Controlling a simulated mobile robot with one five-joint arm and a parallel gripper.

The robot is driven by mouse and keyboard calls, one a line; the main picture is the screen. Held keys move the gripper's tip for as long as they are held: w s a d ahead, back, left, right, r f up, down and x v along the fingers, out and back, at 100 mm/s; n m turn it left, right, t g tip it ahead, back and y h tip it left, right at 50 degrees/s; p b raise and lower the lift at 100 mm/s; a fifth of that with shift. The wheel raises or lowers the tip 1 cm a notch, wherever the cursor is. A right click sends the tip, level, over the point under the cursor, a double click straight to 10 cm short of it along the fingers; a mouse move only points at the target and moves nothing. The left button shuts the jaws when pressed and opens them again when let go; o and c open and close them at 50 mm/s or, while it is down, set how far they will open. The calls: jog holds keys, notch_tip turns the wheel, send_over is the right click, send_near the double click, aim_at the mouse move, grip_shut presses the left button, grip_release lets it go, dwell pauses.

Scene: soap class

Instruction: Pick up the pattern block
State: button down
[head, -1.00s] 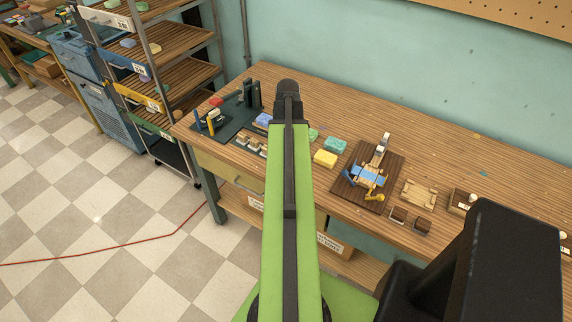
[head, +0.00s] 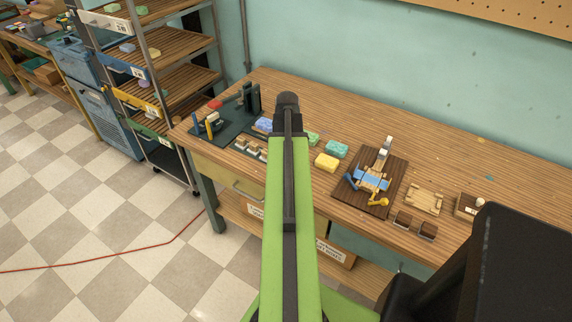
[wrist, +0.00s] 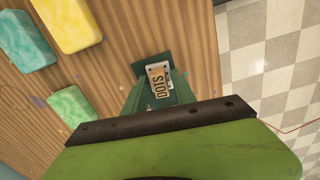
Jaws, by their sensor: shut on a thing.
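The pattern block (wrist: 158,78), a small pale wooden block with a tan plate reading DOTS, is between the green fingers of my gripper (wrist: 160,88) in the wrist view. The gripper is shut on it. The bench's wooden top and the floor beyond its edge show behind the block. I cannot tell its height above the bench. In the head view my raised arm hides the fingers and the held block.
On the bench (head: 290,88) are a yellow soap (head: 327,163), a teal soap (head: 337,149), a green soap (head: 313,139) and several small wooden blocks (head: 252,146). A brown board with a fixture (head: 371,181) lies right. A shelf rack (head: 180,78) stands left.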

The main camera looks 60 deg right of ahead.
jog(key=shift+r+p, duration=0.55)
jog(key=shift+p, duration=0.05)
notch_tip(320, 180, up, 4)
jog(key=p, duration=0.3)
jog(key=shift+p, duration=0.4)
jog(key=s+r+p, duration=0.6)
jog(key=s, duration=0.5)
jog(key=shift+s, duration=0.35)
